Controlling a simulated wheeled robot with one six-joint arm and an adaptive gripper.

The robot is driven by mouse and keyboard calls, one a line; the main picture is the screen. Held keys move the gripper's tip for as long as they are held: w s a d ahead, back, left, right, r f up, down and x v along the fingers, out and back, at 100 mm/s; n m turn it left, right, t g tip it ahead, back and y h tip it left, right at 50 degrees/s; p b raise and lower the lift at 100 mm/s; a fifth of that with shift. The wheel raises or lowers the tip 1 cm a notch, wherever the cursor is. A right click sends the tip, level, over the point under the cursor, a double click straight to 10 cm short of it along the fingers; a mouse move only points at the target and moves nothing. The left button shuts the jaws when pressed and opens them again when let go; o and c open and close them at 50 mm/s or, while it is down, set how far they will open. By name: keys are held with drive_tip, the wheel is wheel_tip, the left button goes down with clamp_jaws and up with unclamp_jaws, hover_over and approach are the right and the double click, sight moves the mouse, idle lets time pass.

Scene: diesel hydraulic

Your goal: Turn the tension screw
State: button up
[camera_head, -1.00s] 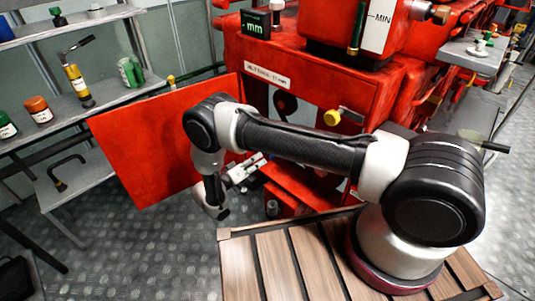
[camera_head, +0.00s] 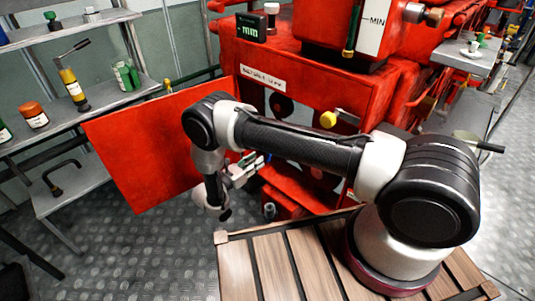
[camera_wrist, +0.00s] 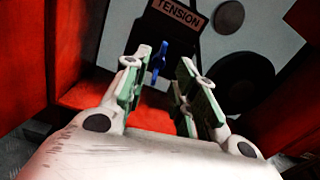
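The tension screw has a blue wing-like head (camera_wrist: 158,62), seen in the wrist view just below a dark plate labelled TENSION (camera_wrist: 178,14). My gripper (camera_wrist: 165,68) is open, its two green-padded fingers pointing at the screw. The blue head shows in the gap between the fingertips, nearer the left one. No contact is visible, and the distance to it is hard to tell.
An open red door panel (camera_head: 150,145) stands left of my gripper. The red machine (camera_head: 320,85) has a yellow-knobbed lever (camera_head: 328,119) above my arm. Shelves (camera_head: 100,110) with bottles stand at the left. In the wrist view, a dark round wheel (camera_wrist: 242,80) lies right of the screw.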

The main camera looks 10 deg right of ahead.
drive_tip(key=x, duration=0.7)
drive_tip(key=shift+w+d, duration=0.1)
drive_tip(key=shift+d, duration=0.05)
clamp_jaws()
